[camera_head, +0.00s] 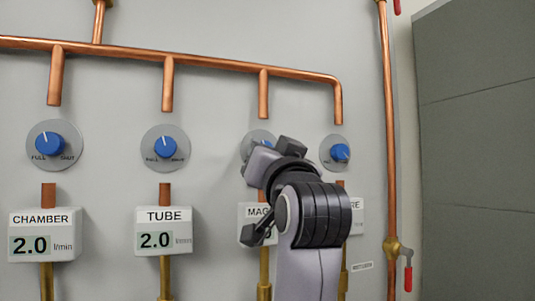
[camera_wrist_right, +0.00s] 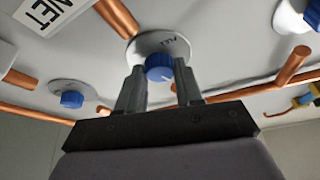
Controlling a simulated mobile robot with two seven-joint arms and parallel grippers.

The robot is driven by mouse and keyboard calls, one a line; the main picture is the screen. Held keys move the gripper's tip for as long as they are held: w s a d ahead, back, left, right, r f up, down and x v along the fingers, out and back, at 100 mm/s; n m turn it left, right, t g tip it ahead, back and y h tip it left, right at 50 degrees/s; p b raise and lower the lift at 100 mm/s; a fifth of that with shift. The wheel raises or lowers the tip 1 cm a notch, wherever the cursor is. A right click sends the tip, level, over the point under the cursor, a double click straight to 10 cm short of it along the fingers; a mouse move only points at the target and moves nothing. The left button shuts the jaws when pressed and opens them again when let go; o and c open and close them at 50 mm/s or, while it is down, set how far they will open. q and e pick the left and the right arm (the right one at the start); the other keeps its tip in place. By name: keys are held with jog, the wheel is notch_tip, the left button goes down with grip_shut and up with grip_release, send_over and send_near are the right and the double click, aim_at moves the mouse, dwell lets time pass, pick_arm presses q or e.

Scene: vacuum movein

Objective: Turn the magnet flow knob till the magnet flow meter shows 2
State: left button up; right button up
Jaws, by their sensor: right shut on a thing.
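The blue magnet flow knob (camera_wrist_right: 158,67) sits on a round grey dial plate in the right wrist view, between the two fingers of my right gripper (camera_wrist_right: 160,80), which is shut on it. In the head view my right gripper (camera_head: 264,158) covers most of this knob and its plate (camera_head: 257,135). The magnet flow meter (camera_head: 252,212) is below it, with only "MAG" readable; my arm hides its number. Part of its label (camera_wrist_right: 48,10), "NET", shows in the right wrist view. My left gripper is not in view.
The chamber knob (camera_head: 49,143) and tube knob (camera_head: 165,147) are at the left, above meters both showing 2.0. Another blue knob (camera_head: 340,152) is just right of my gripper. Copper pipes (camera_head: 200,60) run above. A red-handled valve (camera_head: 407,278) is at lower right.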

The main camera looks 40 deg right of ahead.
jog(key=o, duration=1)
jog(key=shift+o, duration=0.2)
jog(key=b+v, duration=0.2)
jog(key=v, duration=0.5)
jog(key=shift+s, duration=0.1)
